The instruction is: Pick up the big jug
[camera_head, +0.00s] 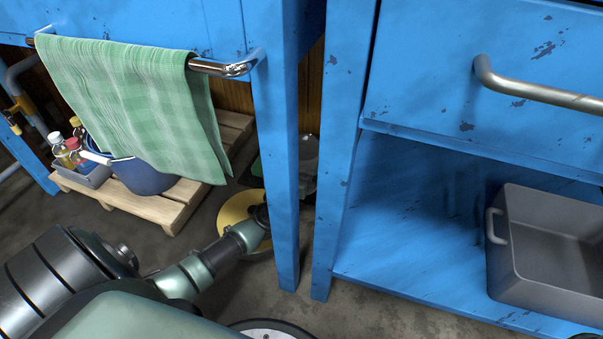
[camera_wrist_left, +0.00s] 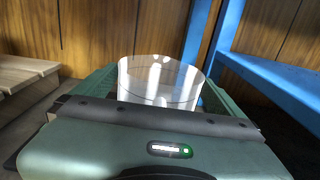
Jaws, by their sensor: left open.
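The big jug is a clear, see-through vessel (camera_wrist_left: 160,78) standing upright in the middle of the left wrist view. In the head view the jug (camera_head: 305,152) shows only partly, behind the blue bench leg. My left gripper (camera_wrist_left: 157,88) is open, with one green finger on each side of the jug. Contact between fingers and jug cannot be made out. In the head view my left arm reaches in low from the left, and the leg hides most of the gripper. My right gripper is not in view.
Blue bench legs (camera_head: 275,150) stand close to my left arm. A green towel (camera_head: 135,100) hangs above. A grey bin (camera_head: 510,262) sits on the blue shelf (camera_head: 400,230).

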